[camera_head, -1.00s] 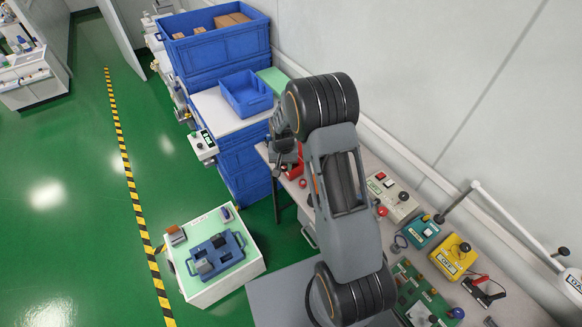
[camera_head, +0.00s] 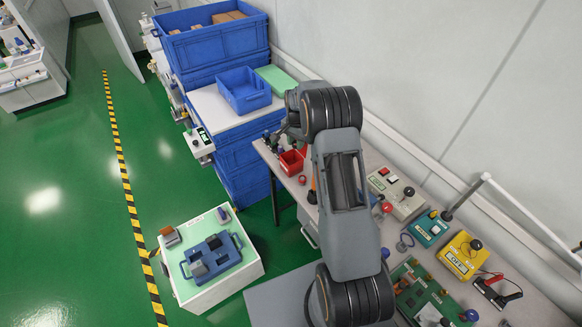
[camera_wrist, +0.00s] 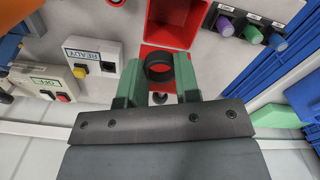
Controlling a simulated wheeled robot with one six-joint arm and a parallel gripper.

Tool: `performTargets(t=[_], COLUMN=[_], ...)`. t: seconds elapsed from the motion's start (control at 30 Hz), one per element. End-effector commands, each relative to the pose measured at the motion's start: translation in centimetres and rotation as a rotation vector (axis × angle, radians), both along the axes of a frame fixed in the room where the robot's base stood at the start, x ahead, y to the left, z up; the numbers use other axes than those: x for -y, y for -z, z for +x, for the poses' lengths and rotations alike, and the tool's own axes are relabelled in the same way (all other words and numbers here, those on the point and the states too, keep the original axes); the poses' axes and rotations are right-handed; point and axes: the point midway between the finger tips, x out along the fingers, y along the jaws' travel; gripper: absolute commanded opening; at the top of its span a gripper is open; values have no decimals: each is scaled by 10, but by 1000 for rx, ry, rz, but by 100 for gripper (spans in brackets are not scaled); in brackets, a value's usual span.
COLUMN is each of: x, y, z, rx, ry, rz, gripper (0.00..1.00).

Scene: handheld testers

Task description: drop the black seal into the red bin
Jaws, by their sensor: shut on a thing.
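The black seal (camera_wrist: 159,76) is a short black ring, seen in the wrist view. It sits between the two green fingers of my gripper (camera_wrist: 157,80), which is shut on it. The red bin (camera_wrist: 172,44) is an open box just beyond the seal in the wrist view. The seal overlaps the bin's near part in that picture; its height above the bin is hard to tell. In the head view the red bin (camera_head: 291,161) stands on the bench near its far left end. There the seal cannot be made out, and my arm hides much around the gripper.
In the wrist view, a READY box (camera_wrist: 92,55) and an OFF box (camera_wrist: 45,85) lie left, and a knob panel (camera_wrist: 262,18) lies right of the bin. In the head view, blue crates (camera_head: 235,160) stand beyond the bench, and a small white cart (camera_head: 240,275) stands left.

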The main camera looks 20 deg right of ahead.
Motion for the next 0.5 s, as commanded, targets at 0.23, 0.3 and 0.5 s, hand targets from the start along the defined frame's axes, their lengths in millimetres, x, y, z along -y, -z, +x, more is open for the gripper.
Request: performTargets(t=[0.23,0.3,0.5], x=[-1,-1,-1], y=[17,17,17], z=[0,0,0], rx=[1,1,1], ry=[-2,-2,-2], rz=[0,0,0], gripper=[0,0,34])
